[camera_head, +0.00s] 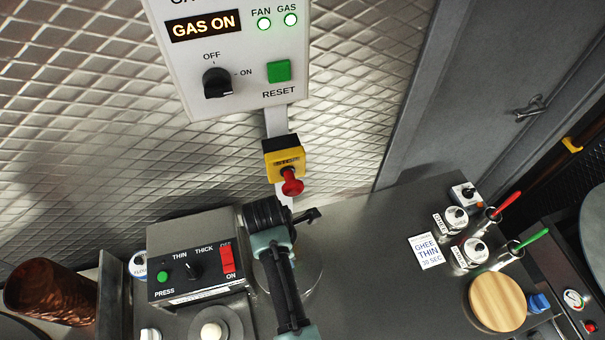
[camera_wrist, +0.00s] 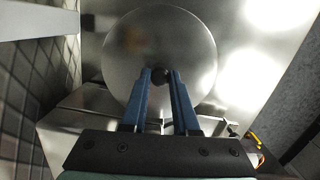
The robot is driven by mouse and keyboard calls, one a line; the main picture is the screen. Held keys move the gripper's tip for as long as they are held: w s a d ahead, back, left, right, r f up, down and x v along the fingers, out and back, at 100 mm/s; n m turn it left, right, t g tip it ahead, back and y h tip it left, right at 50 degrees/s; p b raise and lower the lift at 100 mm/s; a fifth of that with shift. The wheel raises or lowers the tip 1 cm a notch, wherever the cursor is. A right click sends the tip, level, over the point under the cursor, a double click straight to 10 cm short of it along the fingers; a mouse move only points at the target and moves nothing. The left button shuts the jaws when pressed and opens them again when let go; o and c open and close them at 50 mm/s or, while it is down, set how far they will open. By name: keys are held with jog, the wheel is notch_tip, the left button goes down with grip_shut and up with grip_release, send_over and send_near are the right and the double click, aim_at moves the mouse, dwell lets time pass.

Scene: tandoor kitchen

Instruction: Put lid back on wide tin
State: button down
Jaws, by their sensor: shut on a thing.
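My gripper (camera_wrist: 160,76) is shut on the small dark knob of a round, grey metal lid (camera_wrist: 158,35). The lid fills the upper middle of the wrist view, with the two blue fingers on either side of the knob. In the head view my arm hides the fingers and knob. A curved grey edge, probably the lid (camera_head: 312,272), shows just right of the arm, over the counter. I cannot pick out the wide tin with certainty. A container labelled FLOUR (camera_head: 138,266) is partly hidden behind the press box at left.
The press control box (camera_head: 195,262) stands close left of my arm. The counter (camera_head: 375,265) is bare to the right, up to a GHEE THIN card (camera_head: 427,251), labelled pots (camera_head: 472,250) and a round wooden disc (camera_head: 497,301). A red-knobbed yellow switch (camera_head: 284,160) is on the wall.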

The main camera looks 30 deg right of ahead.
jog(key=shift+w+d+f, duration=0.1)
jog(key=shift+w, duration=0.6)
jog(key=shift+f, duration=0.2)
jog(key=shift+s+f+b, duration=0.25)
jog(key=shift+f+b, duration=0.45)
jog(key=shift+b, duration=0.45)
notch_tip(320, 180, down, 4)
jog(key=b, duration=0.3)
jog(key=shift+w+f+b, duration=0.1)
jog(key=shift+f+b, duration=0.05)
jog(key=shift+b, duration=0.2)
jog(key=shift+p, duration=0.5)
jog(key=shift+f, duration=0.2)
dwell(0.7)
